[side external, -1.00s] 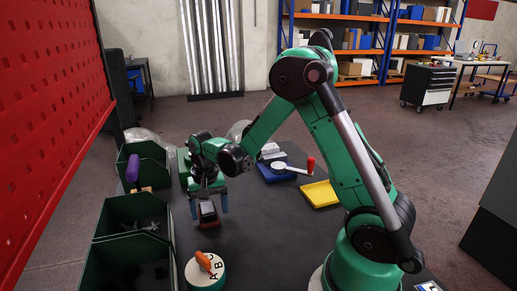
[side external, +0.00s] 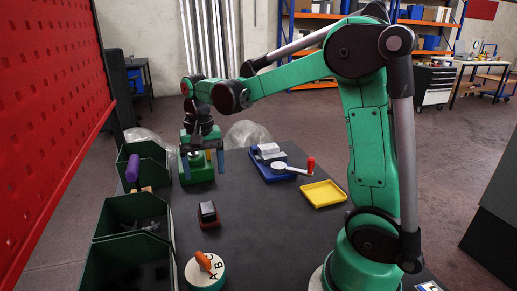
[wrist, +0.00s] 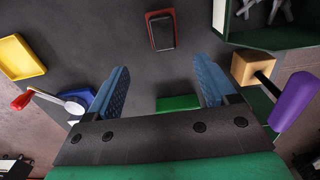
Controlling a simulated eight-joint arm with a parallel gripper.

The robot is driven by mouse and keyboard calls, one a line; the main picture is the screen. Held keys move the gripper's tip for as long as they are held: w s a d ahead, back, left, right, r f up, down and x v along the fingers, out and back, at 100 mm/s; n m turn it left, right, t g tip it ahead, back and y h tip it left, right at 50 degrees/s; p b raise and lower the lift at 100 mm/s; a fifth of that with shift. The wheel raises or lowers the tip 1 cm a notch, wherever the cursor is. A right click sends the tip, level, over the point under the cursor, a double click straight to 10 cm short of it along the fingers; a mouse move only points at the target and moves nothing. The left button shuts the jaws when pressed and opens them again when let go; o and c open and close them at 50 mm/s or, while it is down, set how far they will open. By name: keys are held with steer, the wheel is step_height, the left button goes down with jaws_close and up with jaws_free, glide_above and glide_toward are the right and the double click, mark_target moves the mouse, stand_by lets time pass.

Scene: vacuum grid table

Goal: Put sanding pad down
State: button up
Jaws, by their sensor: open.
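The sanding pad (side external: 207,213) is a small block with a dark top and a red base. It lies flat on the dark table (side external: 245,215), and it also shows in the wrist view (wrist: 161,30) at the top middle. My gripper (side external: 205,162) is at the far end of the table, raised in front of a green block-like fixture. In the wrist view my gripper (wrist: 163,85) has its two blue fingers wide apart with nothing held between them. The pad is clear of the fingers.
Green bins (side external: 130,222) line the left side, beside a purple-handled tool (side external: 133,170). The green fixture (side external: 200,173) is at the back.

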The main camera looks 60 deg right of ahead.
steer(key=s+a+r+n+t, duration=0.1)
steer(key=s+a+n+t, duration=0.6)
steer(key=a+n, duration=0.1)
steer(key=shift+s+a+r+n, duration=0.25)
steer(key=shift+r+n, duration=0.05)
steer(key=shift+n, duration=0.2)
stand_by(0.5)
